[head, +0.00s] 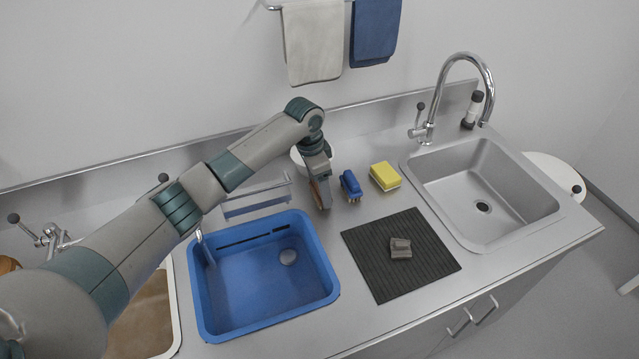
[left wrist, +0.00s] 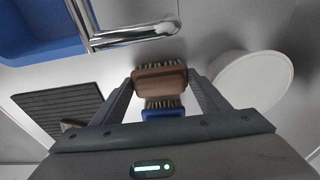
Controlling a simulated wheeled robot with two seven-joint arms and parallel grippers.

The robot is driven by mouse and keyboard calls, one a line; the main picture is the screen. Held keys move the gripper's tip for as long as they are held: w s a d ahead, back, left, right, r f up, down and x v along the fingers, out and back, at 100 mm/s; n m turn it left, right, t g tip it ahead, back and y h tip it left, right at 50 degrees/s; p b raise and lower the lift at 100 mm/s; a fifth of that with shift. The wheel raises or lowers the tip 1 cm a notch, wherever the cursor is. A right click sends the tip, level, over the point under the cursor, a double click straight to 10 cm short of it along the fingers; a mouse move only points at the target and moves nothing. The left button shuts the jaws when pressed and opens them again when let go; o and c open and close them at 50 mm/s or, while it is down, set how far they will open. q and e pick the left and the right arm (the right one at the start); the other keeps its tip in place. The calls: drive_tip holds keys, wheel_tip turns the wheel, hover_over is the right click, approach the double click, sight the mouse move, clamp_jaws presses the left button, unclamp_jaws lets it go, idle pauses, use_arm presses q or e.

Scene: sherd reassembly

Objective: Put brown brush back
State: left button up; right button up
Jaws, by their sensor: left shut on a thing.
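The brown brush (left wrist: 160,78) is between the two fingers of my left gripper (left wrist: 162,84), bristles facing up in the left wrist view. In the head view my left gripper (head: 323,196) is low over the counter, left of the blue brush, and only a sliver of brown shows at it. The gripper is shut on the brown brush. I cannot tell whether the brush touches the counter. A blue brush (head: 350,186) lies just to the right; it also shows behind the brown one in the left wrist view (left wrist: 164,113). My right gripper is not in view.
A yellow sponge (head: 385,176) lies right of the blue brush. A blue basin (head: 330,272) stands in front to the left. A dark ribbed mat (head: 368,275) holds grey sherds (head: 400,248). A white round bowl (left wrist: 252,82) is close by. A steel sink (head: 450,190) is at right.

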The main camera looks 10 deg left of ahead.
sight(314, 192)
use_arm(q)
drive_tip(key=shift+f, duration=0.15)
drive_tip(key=o, duration=0.9)
drive_tip(key=shift+o, duration=0.2)
wheel_tip(314, 192, up, 12)
drive_tip(key=s+a+b, duration=0.1)
drive_tip(key=b, duration=0.1)
drive_tip(key=shift+a+b, duration=0.2)
drive_tip(key=shift+b, duration=0.2)
